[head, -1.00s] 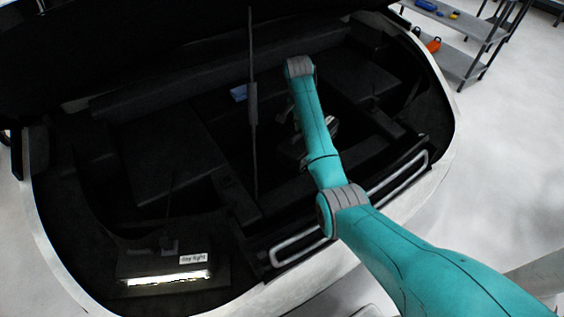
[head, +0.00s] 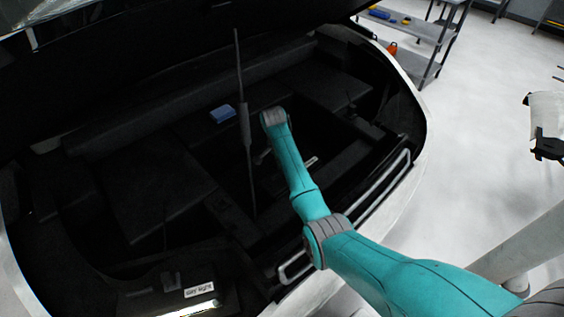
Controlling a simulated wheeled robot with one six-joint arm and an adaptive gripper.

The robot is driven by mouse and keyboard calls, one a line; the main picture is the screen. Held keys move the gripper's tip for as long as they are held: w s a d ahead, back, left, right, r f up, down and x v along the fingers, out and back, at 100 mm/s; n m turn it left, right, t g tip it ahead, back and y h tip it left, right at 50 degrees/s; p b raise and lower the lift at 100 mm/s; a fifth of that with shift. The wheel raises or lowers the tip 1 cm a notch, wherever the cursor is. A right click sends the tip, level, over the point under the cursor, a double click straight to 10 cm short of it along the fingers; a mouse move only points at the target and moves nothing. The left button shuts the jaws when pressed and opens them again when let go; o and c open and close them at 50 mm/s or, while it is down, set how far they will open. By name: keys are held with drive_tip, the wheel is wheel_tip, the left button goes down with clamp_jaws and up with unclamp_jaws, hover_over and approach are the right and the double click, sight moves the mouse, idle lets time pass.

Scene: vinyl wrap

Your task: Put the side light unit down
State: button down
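My teal arm reaches into the dark open car compartment (head: 150,195). Its far grey joint (head: 274,117) is near the middle, and the links beyond it drop into shadow behind the arm. My gripper cannot be made out clearly there, nor whether its fingers are open or shut. A small pale strip (head: 311,162) shows just right of the arm, low in the dark well; I cannot tell whether it is the side light unit or whether my gripper touches it. A lit lamp strip (head: 190,311) with a white label reading "day light" (head: 199,290) is at the lower left.
A thin dark upright rod (head: 244,125) stands left of my arm. A blue object (head: 222,114) lies behind it. The pale-edged rim (head: 370,205) bounds the compartment at right. A grey shelf (head: 415,35) stands beyond, with clear floor (head: 470,150) in front.

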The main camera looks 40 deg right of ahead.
drive_tip(key=shift+d+f, duration=0.1)
drive_tip(key=shift+f, duration=1.65)
drive_tip(key=c, duration=1.1)
unclamp_jaws()
drive_tip(key=shift+f, duration=0.1)
drive_tip(key=r, duration=0.4)
drive_tip(key=a+r, duration=0.1)
drive_tip(key=r, duration=0.7)
drive_tip(key=shift+w+a, duration=0.2)
drive_tip(key=shift+w, duration=0.15)
